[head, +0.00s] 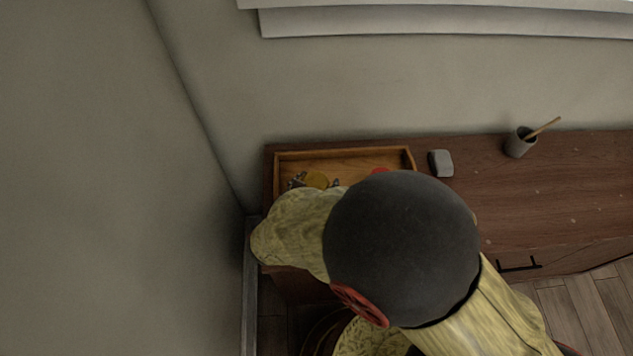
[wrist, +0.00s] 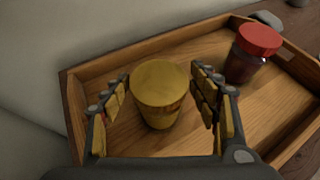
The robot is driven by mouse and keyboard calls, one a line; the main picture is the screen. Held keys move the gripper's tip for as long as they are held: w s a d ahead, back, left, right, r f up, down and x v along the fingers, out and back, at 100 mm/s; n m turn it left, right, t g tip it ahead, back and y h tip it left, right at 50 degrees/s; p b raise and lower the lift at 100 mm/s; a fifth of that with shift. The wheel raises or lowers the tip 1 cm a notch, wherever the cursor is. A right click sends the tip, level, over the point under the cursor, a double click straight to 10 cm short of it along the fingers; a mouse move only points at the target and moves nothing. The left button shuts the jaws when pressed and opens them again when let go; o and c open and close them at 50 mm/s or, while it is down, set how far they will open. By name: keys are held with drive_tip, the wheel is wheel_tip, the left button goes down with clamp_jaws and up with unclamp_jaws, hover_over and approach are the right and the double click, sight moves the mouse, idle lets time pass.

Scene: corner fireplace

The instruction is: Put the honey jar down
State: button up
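The honey jar, seemingly the round yellow-brown jar (wrist: 160,92), stands upright in a wooden tray (wrist: 150,47). In the head view the yellow jar (head: 317,179) shows just beyond my arm, in the left part of the tray (head: 345,154). My gripper (wrist: 163,85) is open, with one finger on each side of the jar. A narrow gap shows between the jar and each finger. In the head view my gripper (head: 316,183) is mostly hidden behind my arm.
A dark jar with a red lid (wrist: 247,55) stands in the tray to the right. On the wooden cabinet top (head: 585,175) are a small grey block (head: 441,163) and a grey cup (head: 519,143) with a stick. Walls stand close behind and left.

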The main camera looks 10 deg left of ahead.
drive_tip(key=shift+o, duration=0.7)
drive_tip(key=shift+r, duration=0.1)
drive_tip(key=shift+s+a+r, duration=0.1)
drive_tip(key=shift+s+r, duration=0.05)
drive_tip(key=shift+r, duration=0.05)
drive_tip(key=p+v, duration=0.4)
drive_tip(key=v, duration=0.7)
drive_tip(key=shift+s, duration=0.3)
